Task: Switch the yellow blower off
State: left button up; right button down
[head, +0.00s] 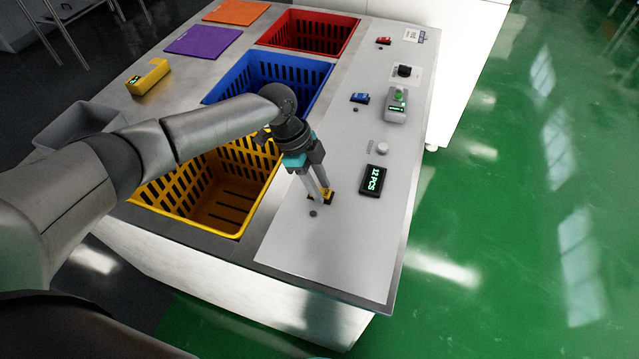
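A small yellow rocker switch (328,193) in a dark frame sits on the light panel, right of the yellow basket (240,236). My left gripper (322,194) reaches down to it from above, and its fingers look close together. The fingertips are at the switch and cover part of it. I cannot tell whether they touch it or which way the rocker is tipped. A small dark round lamp (313,213) is just in front of the switch. No separate blower body can be made out. My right gripper is not in view.
A black display (373,180) reading "12 PCS" and a pale knob (382,149) are right of the gripper. A blue switch (360,98), a grey device with a green button (396,106), a black knob (404,71) and a red switch (384,41) stand farther back.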

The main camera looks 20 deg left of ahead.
pick_arm(q)
jog(key=o, duration=0.3)
jog(key=p+v, duration=0.1)
jog(key=v, duration=1.4)
jog(key=shift+r, duration=0.15)
